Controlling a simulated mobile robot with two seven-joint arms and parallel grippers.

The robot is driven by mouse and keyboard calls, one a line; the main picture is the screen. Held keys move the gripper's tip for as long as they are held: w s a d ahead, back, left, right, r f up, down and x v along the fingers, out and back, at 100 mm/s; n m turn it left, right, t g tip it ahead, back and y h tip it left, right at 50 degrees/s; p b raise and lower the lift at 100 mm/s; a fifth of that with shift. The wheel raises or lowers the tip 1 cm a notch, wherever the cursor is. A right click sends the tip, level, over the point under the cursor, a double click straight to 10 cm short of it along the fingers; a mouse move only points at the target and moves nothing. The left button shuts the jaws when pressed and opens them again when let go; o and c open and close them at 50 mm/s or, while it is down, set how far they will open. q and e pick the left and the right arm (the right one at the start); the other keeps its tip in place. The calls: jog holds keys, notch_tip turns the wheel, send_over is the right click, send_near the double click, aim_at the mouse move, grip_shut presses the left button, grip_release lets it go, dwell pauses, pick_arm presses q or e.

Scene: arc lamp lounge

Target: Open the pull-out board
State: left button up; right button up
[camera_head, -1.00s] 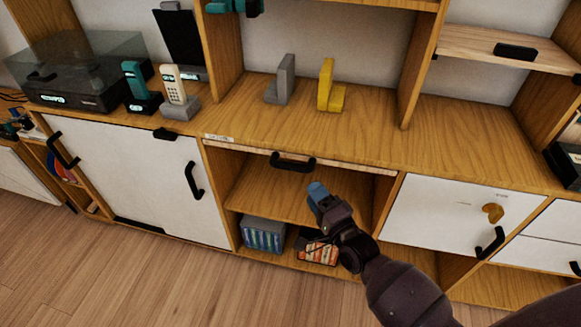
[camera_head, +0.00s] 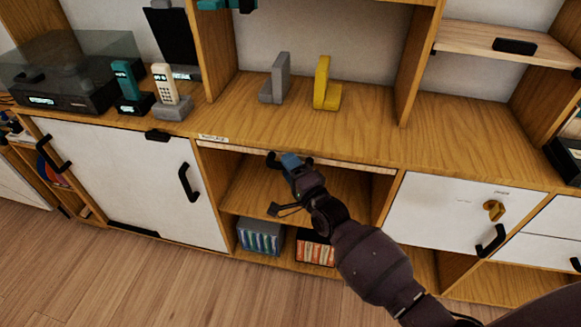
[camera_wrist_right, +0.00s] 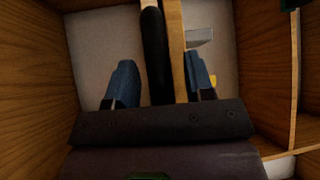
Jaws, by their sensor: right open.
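The pull-out board (camera_head: 345,163) shows as a thin pale wooden edge just under the cabinet top, above an open compartment. Its black bar handle (camera_head: 272,158) is partly hidden by my right gripper (camera_head: 290,161). In the right wrist view, the blue fingertips of my right gripper (camera_wrist_right: 161,85) are apart. The black handle (camera_wrist_right: 155,50) and a wooden edge (camera_wrist_right: 176,45) lie between them in that picture. I cannot tell whether either finger touches the handle. My left gripper is not in view.
Grey (camera_head: 275,80) and yellow (camera_head: 325,85) bookends stand on top. The floor in front is clear.

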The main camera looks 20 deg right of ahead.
grip_shut()
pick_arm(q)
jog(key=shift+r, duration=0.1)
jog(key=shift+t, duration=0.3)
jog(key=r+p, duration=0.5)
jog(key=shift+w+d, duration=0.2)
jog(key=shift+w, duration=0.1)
pick_arm(e)
jog(key=s+a, duration=0.6)
jog(key=s, duration=0.2)
jog(key=s+a, duration=0.6)
jog(key=s, duration=0.3)
jog(key=shift+s, duration=0.3)
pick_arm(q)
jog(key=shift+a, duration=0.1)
pick_arm(e)
grip_release()
jog(key=shift+d, duration=0.1)
